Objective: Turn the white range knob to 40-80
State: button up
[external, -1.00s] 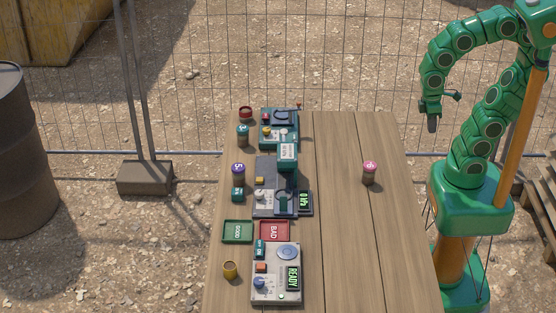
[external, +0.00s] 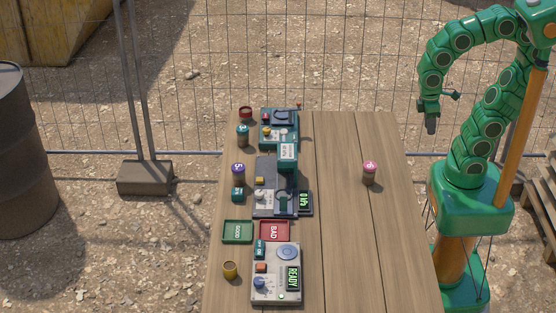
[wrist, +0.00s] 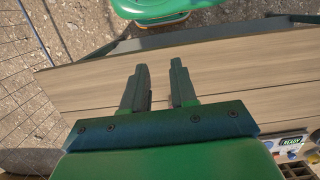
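Three small machines stand in a line on the left half of the wooden table. The middle grey machine (external: 264,167) has a pale control panel with a small whitish knob (external: 262,195), which may be the range knob. Its setting and markings are too small to read. The far green machine (external: 266,144) also has small controls on its panel. My gripper (external: 431,124) hangs beyond the table's right edge, far from all the machines. In the wrist view its two fingers (wrist: 160,88) are apart with nothing between them.
The near machine (external: 262,257) shows READY. A green tray (external: 226,240) and a red tray (external: 286,239) lie beside it. A pink-topped jar (external: 369,174) stands alone on the right. Several small jars line the left edge. The table's right half is otherwise clear.

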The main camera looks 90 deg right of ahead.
jog(key=o, duration=0.5)
jog(key=shift+n, duration=0.5)
jog(key=w, duration=0.2)
jog(key=w+r, duration=0.1)
jog(key=w, duration=0.2)
jog(key=shift+w+a+r, duration=0.2)
jog(key=shift+w, duration=0.05)
jog(key=shift+o, duration=0.2)
jog(key=n+t, duration=0.2)
jog(key=n, duration=1)
send_over(259, 193)
notch_tip(259, 193, down, 12)
jog(key=shift+s+d+f, duration=0.1)
jog(key=shift+s+f, duration=0.05)
jog(key=shift+w+f, duration=0.2)
jog(key=shift+f, duration=3.85)
